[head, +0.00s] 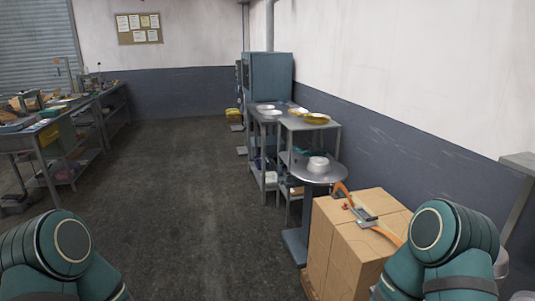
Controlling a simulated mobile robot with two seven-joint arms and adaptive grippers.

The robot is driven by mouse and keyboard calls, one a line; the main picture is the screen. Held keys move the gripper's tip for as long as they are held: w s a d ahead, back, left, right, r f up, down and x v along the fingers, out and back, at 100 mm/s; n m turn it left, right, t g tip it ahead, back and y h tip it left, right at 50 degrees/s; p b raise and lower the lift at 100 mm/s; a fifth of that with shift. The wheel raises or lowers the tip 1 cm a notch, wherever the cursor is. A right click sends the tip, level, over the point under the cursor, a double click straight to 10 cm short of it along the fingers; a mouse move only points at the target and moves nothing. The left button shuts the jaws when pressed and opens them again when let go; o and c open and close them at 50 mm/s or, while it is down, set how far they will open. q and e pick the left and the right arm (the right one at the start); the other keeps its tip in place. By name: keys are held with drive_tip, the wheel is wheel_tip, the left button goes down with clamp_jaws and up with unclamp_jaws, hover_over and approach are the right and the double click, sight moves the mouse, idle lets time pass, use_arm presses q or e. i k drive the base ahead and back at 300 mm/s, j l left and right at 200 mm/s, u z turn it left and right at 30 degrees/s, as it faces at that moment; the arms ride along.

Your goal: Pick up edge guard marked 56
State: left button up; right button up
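I cannot make out an edge guard marked 56 in the head view; no number is readable at this distance. A strapping tool (364,216) with a grey body and an orange strap lies on top of a stack of cardboard boxes (336,249) at the lower right. Small parts there are too small to identify. Parts of my two arms show at the bottom left and bottom right corners. Neither gripper is in view.
A round metal stand (318,176) with a silver pan-like item (318,164) is behind the boxes. Metal tables with yellow and pale dishes (316,118) stand by the right wall, before a blue cabinet (268,76). Cluttered workbenches (55,125) line the left. The middle floor is clear.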

sight(337, 196)
drive_tip(key=i+j+u, duration=0.1)
drive_tip(key=i+u, duration=0.3)
drive_tip(key=i, duration=0.95)
drive_tip(key=i+z, duration=0.45)
drive_tip(key=i+j+z, duration=0.4)
drive_tip(key=i, duration=0.25)
drive_tip(key=i+z, duration=0.15)
drive_tip(key=z, duration=0.35)
drive_tip(key=i+z, duration=0.15)
drive_tip(key=z, duration=0.35)
drive_tip(key=i+j+z, duration=0.15)
drive_tip(key=z, duration=0.35)
drive_tip(key=i+j+z, duration=0.1)
drive_tip(key=z, duration=0.3)
drive_tip(key=i+j+z, duration=0.15)
drive_tip(key=z, duration=0.3)
drive_tip(key=i+j+z, duration=0.2)
drive_tip(key=z, duration=0.2)
